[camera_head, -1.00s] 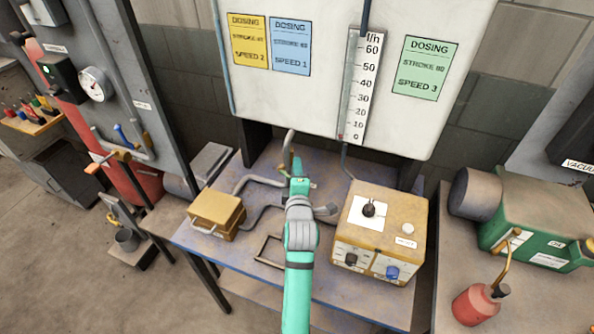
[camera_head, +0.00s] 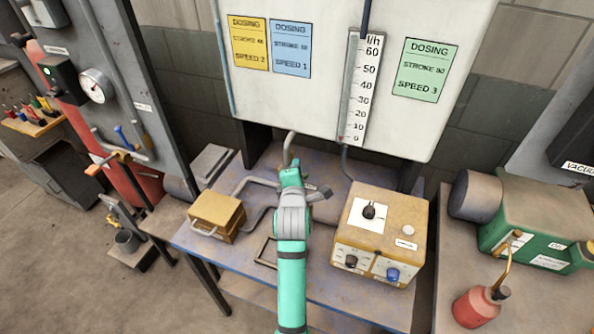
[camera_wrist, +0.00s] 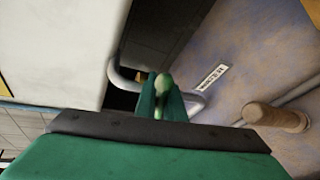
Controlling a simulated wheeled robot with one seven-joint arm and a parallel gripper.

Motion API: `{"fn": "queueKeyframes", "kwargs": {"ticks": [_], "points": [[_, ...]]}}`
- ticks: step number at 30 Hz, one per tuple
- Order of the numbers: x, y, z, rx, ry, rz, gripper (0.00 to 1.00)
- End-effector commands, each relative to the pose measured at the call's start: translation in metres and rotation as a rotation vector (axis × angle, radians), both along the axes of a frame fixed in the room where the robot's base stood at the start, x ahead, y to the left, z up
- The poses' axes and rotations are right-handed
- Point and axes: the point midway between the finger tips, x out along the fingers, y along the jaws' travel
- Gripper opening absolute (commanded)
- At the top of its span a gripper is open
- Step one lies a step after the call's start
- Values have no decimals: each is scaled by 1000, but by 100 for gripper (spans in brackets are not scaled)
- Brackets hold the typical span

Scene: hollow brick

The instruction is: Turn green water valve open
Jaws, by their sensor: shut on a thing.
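The green valve handle (camera_wrist: 162,88) stands between my gripper's two fingers in the wrist view. My gripper (camera_wrist: 160,98) is shut on it. Grey pipe bends show on both sides of the fingers. In the head view my gripper (camera_head: 290,178) reaches over the table at the foot of a bent grey pipe (camera_head: 288,150). The valve there is mostly hidden behind my gripper and wrist, so its angle is hard to tell.
A yellow-tan control box (camera_head: 385,225) with knobs stands right of my arm. A smaller yellow box (camera_head: 215,215) is on the left. The white dosing panel (camera_head: 300,90) with a scale rises behind. A worn blue table (camera_head: 325,285) lies beneath.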

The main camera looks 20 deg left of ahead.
Motion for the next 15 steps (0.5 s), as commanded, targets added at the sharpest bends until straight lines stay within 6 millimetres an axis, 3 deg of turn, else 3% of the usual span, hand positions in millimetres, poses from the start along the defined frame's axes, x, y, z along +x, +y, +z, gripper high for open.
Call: {"fn": "queueKeyframes", "kwargs": {"ticks": [15], "points": [[2,-1,9,-173,3,-6,0]]}}
